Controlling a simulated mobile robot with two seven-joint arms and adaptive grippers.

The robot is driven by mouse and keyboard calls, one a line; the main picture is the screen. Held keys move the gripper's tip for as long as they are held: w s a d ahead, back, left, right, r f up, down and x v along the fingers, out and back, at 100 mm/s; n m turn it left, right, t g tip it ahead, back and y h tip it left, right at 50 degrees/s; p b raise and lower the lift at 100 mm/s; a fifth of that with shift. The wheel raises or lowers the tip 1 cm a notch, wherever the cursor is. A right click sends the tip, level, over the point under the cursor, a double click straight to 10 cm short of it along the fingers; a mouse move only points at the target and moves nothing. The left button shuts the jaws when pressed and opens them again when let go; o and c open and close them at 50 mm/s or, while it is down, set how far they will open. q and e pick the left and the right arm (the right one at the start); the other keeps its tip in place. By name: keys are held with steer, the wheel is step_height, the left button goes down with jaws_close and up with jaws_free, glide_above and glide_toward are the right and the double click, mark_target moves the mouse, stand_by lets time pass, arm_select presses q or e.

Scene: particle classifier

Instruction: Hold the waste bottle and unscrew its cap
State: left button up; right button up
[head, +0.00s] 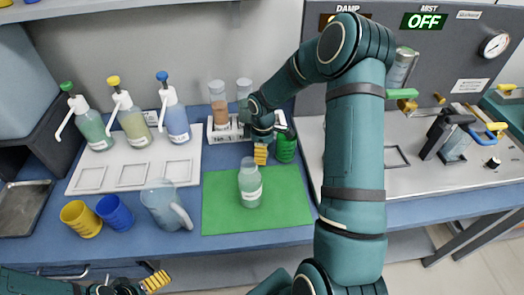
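A pale green bottle (250,186) with a white label stands upright on the green mat (288,200); I take it for the waste bottle. Its pale cap (248,163) appears to be on top. My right gripper (261,154) points down just behind and above the bottle, slightly right of the cap. Its yellow fingers overlap in this view, and no contact with the cap can be made out. My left gripper (156,281) is low at the bottom edge, in front of the table and well away from the bottle. Its yellow fingers are seen close together, their opening unclear.
A green cup (285,148) stands right beside my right gripper. A white rack (222,134) with vials is behind it. A clear pitcher (163,206), a blue cup (115,213) and a yellow cup (81,219) stand left of the mat.

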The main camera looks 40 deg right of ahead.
step_height(320, 180, up, 12)
steer(key=p, duration=0.3)
steer(key=shift+w+d+r, duration=0.15)
steer(key=shift+d+r, duration=0.05)
stand_by(0.3)
